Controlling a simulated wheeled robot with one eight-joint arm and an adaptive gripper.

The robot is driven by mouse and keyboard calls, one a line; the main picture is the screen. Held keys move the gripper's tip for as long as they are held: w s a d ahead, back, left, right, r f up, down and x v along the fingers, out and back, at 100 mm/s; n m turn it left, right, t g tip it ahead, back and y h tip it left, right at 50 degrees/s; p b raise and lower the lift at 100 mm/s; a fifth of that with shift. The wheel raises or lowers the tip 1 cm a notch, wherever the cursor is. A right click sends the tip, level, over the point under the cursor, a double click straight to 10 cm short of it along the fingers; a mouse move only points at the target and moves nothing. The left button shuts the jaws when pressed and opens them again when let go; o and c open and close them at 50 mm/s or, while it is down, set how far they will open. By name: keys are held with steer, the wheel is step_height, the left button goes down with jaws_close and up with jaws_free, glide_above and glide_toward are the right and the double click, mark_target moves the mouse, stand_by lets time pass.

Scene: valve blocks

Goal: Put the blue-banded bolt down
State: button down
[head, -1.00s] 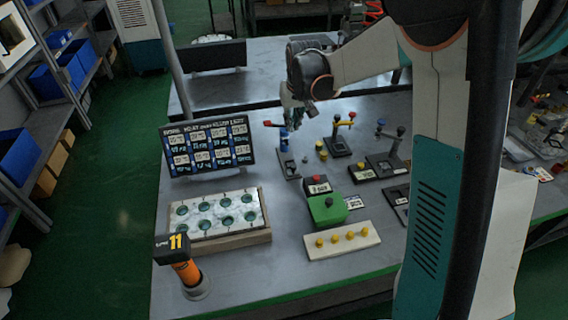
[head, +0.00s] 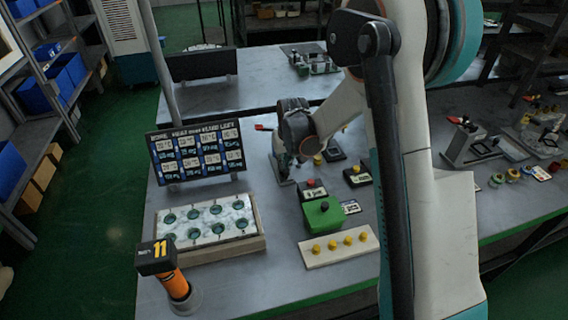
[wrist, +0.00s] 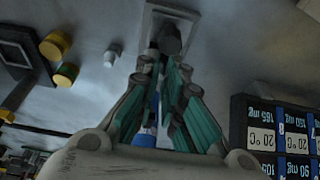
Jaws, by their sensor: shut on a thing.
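My gripper (head: 284,172) is low over the left part of the valve blocks, close to a grey base plate. In the wrist view its teal fingers (wrist: 165,72) are close together on a narrow piece. A blue part, the blue-banded bolt (wrist: 146,137), shows between the fingers; most of it is hidden by them. Just beyond the fingertips is a dark round post (wrist: 171,38) on a light plate (wrist: 168,10). I cannot tell whether the bolt touches it. In the head view the bolt is hidden by the gripper.
A red handle (head: 262,127) sticks out left of my wrist. Nearby stand a green box (head: 322,214) with a dark knob and a strip with several yellow knobs (head: 339,245). A display board (head: 197,152) and a tray of round wells (head: 258,234) lie to the left.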

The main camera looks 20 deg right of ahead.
steer(key=shift+f, duration=0.15)
steer(key=c, duration=1.7)
jaws_free()
steer(key=p+v, duration=0.4)
steer(key=v, duration=0.8)
steer(key=s+r+t, duration=0.2)
steer(key=s+r, duration=1.1)
steer(key=s, duration=0.2)
steer(key=s+t, duration=0.1)
steer(key=s, duration=1.3)
steer(key=shift+s+r+t, duration=0.2)
steer(key=shift+s+t, duration=0.2)
